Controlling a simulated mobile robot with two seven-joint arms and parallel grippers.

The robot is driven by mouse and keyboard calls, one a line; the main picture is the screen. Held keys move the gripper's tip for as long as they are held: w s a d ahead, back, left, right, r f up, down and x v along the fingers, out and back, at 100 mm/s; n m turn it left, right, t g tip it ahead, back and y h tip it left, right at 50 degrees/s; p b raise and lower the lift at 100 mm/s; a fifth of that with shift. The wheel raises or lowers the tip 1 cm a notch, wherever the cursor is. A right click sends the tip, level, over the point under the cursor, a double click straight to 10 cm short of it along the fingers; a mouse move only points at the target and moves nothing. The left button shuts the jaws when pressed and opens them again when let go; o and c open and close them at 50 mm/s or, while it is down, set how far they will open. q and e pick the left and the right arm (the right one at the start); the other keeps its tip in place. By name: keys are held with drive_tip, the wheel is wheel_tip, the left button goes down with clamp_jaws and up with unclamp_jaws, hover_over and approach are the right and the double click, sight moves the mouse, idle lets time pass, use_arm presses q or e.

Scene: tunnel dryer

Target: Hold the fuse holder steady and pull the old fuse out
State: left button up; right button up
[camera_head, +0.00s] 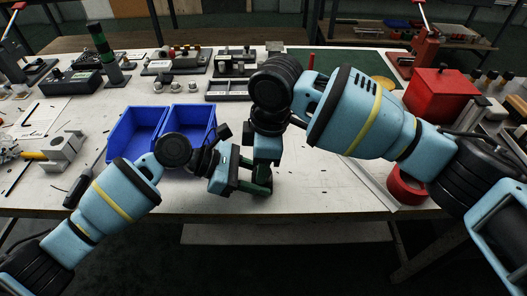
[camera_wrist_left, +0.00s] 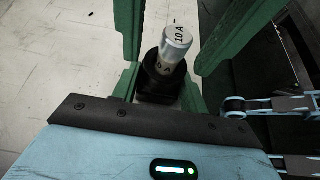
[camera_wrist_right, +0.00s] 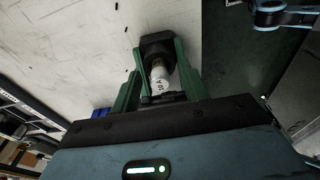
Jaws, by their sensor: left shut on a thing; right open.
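The fuse (camera_wrist_left: 176,46) is a silver cylinder marked "10 A" and stands in the black fuse holder (camera_wrist_left: 158,88) in the left wrist view. My left gripper (camera_wrist_left: 160,92) is shut on the fuse holder, with a green finger on each side. In the right wrist view, the fuse (camera_wrist_right: 159,78) sticks out of the holder (camera_wrist_right: 157,40) toward my right palm. My right gripper (camera_wrist_right: 157,62) is open, its fingers on either side of the fuse. In the head view the grippers meet over the table's front; the arms hide the fuse and holder.
Two blue bins (camera_head: 137,131) stand beside my left gripper on the white table (camera_head: 310,185). A red box (camera_head: 440,97) and a red ring (camera_head: 405,187) are at the right. Several fixtures line the back. The front edge is just below the grippers.

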drive_tip(key=shift+f, duration=0.1)
clamp_jaws()
idle(0.4)
drive_tip(key=shift+r, duration=0.75)
idle(1.0)
drive_tip(key=shift+r, duration=1.1)
drive_tip(key=shift+r, duration=1.95)
